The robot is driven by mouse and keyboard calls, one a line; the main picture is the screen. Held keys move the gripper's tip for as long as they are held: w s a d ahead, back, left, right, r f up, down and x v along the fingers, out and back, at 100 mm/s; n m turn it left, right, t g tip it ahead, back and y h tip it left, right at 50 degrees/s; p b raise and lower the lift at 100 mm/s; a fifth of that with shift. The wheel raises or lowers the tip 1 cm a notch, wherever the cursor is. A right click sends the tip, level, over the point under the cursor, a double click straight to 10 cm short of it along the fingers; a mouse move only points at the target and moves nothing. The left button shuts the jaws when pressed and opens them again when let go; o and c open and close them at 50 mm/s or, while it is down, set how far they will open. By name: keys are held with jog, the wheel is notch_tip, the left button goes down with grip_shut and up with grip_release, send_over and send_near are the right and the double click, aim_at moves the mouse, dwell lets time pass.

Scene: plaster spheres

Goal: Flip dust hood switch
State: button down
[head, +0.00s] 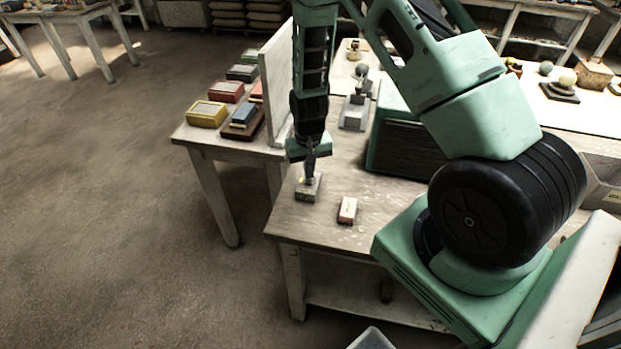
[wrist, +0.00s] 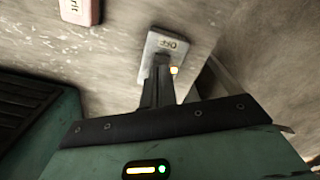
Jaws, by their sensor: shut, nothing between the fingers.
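The switch box (head: 308,189) is a small grey block on the wooden table, near its left front corner. In the wrist view the switch box (wrist: 158,48) carries a pale label that seems to read "OFF" and a small glowing orange-white spot. My gripper (head: 309,177) points down at the box with its fingers together and nothing held. In the wrist view my gripper (wrist: 160,75) covers part of the box. Whether the fingertips touch the switch cannot be told. The green hood with dark slats (head: 405,160) stands on the table to the right.
A pink-white block (head: 347,210) lies right of the switch box; it also shows in the wrist view (wrist: 78,10). A pale upright panel (head: 277,85) stands behind left. Coloured sanding blocks (head: 207,113) lie beyond it. A grey stand (head: 355,110) is farther back.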

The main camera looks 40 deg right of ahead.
aim_at(309, 181)
jog(key=shift+f+b, duration=0.7)
jog(key=shift+f, duration=0.25)
dwell(0.3)
jog(key=shift+r, duration=0.2)
jog(key=shift+r+p, duration=2.6)
jog(key=shift+r, duration=0.8)
jog(key=shift+a, duration=0.1)
